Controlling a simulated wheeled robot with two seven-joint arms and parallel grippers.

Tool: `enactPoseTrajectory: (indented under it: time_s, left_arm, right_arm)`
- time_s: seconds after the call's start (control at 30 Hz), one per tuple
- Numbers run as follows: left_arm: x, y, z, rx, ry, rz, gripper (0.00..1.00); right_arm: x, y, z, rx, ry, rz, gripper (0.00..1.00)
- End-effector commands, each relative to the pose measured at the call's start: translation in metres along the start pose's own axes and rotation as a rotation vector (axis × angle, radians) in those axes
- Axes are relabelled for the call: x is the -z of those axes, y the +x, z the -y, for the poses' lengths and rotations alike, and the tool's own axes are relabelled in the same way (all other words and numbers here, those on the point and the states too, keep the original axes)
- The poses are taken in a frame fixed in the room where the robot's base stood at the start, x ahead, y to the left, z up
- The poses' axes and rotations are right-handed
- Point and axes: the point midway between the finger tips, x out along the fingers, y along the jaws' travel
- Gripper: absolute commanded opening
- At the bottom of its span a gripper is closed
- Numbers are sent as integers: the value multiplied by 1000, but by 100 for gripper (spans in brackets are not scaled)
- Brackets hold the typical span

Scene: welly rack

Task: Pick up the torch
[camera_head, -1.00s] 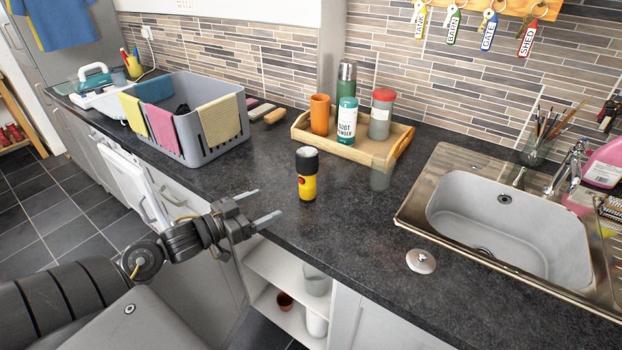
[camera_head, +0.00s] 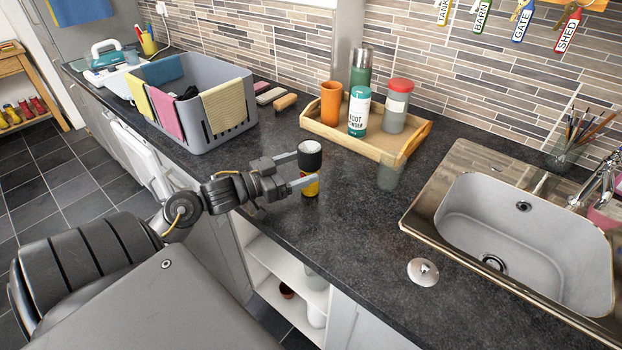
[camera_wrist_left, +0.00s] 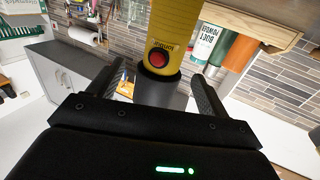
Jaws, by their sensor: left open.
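The torch (camera_head: 310,150) stands upright on the dark worktop, with a black head on top and a yellow body below. My left gripper (camera_head: 304,168) is open, with one finger on each side of the torch just below or at its head. One finger hides part of the yellow body in the head view. In the left wrist view the torch (camera_wrist_left: 177,38) shows its yellow body and red button, with its black end between the open fingers. Whether the fingers touch it I cannot tell. My right gripper is out of view.
Behind the torch is a wooden tray (camera_head: 415,143) with an orange cup, a green bottle, a flask and a red-lidded jar. A grey basket (camera_head: 205,135) with cloths stands left. A sink (camera_head: 525,225) and a metal knob-like disc (camera_head: 423,272) lie right.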

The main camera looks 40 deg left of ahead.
Motion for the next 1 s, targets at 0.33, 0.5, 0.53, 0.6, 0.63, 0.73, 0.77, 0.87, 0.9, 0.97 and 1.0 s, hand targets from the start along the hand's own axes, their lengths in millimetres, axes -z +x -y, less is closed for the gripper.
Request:
enactPoseTrajectory:
  time_s: [0.33, 0.5, 0.53, 0.6, 0.63, 0.73, 0.77, 0.87, 0.9, 0.97, 1.0]
  left_arm:
    - [8, 26, 0, -3, -2, -3, 78]
    - [7, 49, 1, -3, -1, -2, 78]
    - [7, 51, 0, -3, -1, -1, 78]
    - [6, 55, 0, -3, -1, -1, 78]
    - [6, 56, 0, -3, 0, -1, 78]
    - [5, 56, 0, -3, 0, 0, 78]
    - [5, 56, 0, -3, 0, 0, 78]
    - [5, 56, 0, -3, 1, 0, 75]
    - [5, 56, 0, -3, 1, 0, 70]
    - [5, 56, 0, -3, 1, 0, 62]
    - [5, 56, 0, -3, 1, 0, 57]
  right_arm:
    - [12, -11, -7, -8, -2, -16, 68]
    - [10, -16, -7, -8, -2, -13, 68]
    - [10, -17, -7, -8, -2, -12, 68]
    - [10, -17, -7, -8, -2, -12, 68]
    - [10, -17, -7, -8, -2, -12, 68]
    - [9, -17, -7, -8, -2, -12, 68]
    - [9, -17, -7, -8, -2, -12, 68]
    - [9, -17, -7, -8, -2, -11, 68]
    - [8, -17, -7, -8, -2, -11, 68]
    - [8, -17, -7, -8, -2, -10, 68]
    - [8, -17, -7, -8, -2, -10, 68]
